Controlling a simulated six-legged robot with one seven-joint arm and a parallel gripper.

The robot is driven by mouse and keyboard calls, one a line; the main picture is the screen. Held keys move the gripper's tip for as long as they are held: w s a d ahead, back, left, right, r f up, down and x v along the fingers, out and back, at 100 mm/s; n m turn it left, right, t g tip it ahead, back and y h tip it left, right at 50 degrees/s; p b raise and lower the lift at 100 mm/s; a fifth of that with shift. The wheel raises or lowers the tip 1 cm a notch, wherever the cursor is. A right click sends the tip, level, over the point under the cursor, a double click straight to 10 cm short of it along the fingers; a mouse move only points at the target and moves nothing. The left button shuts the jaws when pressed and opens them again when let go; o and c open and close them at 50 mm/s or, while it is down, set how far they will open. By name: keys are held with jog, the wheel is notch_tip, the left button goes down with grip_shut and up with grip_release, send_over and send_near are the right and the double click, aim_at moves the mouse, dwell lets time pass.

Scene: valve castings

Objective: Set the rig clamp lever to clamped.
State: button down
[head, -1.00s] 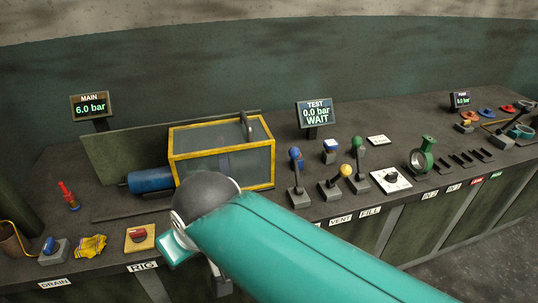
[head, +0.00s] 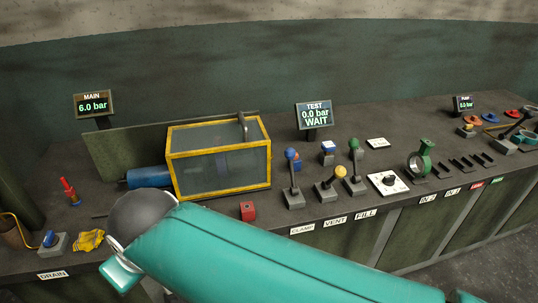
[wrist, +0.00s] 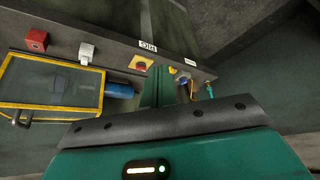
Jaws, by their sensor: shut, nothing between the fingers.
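The clamp lever (head: 291,173) has a blue knob and stands nearly upright on a grey base. It is behind the CLAMP label (head: 302,229) on the bench's front edge. It does not show in the wrist view. In the wrist view my gripper (wrist: 162,72) has green fingers, shut and empty, over the bench's left part, near a yellow plate with a red button (wrist: 140,63). In the head view my arm hides the fingers. The gripper is left of the lever and apart from it. The test display (head: 314,115) reads 0.0 bar WAIT.
A yellow-framed clear box (head: 220,158) stands left of the lever, with a blue cylinder (head: 148,177) beside it. A yellow-knobbed lever (head: 332,184) and a green-knobbed lever (head: 354,167) stand close on the right.

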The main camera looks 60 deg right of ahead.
jog(key=shift+a, duration=0.2)
jog(key=g+h, duration=0.6)
jog(key=h, duration=0.5)
send_near(292, 171)
jog(key=w+a+r, duration=0.2)
jog(key=a+r, duration=0.1)
jog(key=a, duration=0.3)
jog(key=w+a+r, duration=0.2)
jog(key=w+a, duration=0.1)
jog(key=a, duration=0.4)
jog(key=d+f+n+h, duration=0.3)
jog(key=d, duration=0.9)
jog(key=shift+w+d+f+h, duration=0.2)
jog(key=shift+d+f+h, duration=0.05)
jog(key=shift+d+h, duration=0.05)
jog(key=x, duration=1)
jog(key=shift+w+a+r, duration=0.1)
jog(key=shift+a, duration=0.05)
